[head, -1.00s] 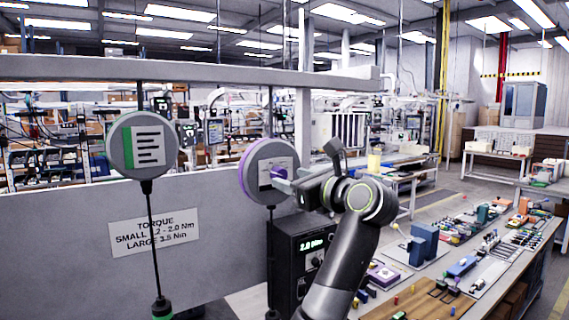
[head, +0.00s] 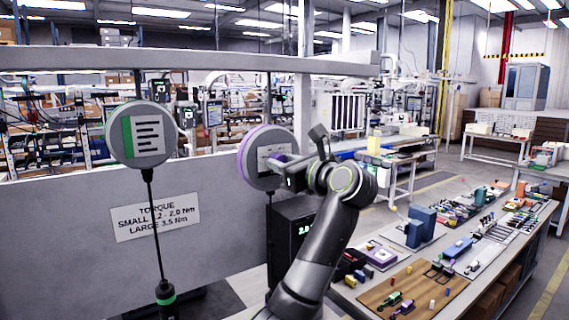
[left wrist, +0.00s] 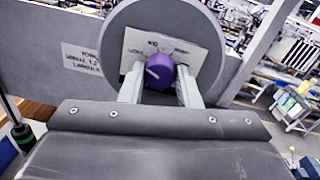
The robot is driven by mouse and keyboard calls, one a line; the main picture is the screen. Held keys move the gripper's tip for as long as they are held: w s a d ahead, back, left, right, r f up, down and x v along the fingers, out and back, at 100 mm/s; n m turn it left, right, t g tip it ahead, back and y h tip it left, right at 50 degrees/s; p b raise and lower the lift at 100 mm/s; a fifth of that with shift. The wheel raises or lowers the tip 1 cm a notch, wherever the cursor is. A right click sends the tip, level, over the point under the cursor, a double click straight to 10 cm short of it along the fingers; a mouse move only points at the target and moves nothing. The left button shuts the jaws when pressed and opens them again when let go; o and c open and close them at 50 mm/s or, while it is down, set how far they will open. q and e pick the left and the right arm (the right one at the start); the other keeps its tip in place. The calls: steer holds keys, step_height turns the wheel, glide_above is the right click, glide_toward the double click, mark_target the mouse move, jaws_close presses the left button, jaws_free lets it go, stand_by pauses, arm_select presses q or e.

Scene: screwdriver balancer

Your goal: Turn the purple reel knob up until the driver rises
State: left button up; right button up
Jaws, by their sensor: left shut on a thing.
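The purple-rimmed balancer reel (head: 245,152) hangs from the overhead beam, with a white label on its face. Its purple knob (left wrist: 160,71) sits at the centre of the face in the left wrist view, with a pale pointer line toward the lower left. My left gripper (left wrist: 160,84) is shut on the knob, one finger on each side. My right gripper is out of view.
A green-marked reel (head: 141,134) hangs to the left, its cable holding a green-banded driver (head: 166,297). A grey panel with a torque sign (head: 155,217) stands behind. A dark box (head: 290,225) is partly behind my arm. A cluttered workbench (head: 345,292) lies right.

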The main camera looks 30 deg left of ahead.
arm_select(q)
steer(key=shift+m, duration=4.3)
steer(key=o, duration=1)
steer(key=shift+f, duration=0.1)
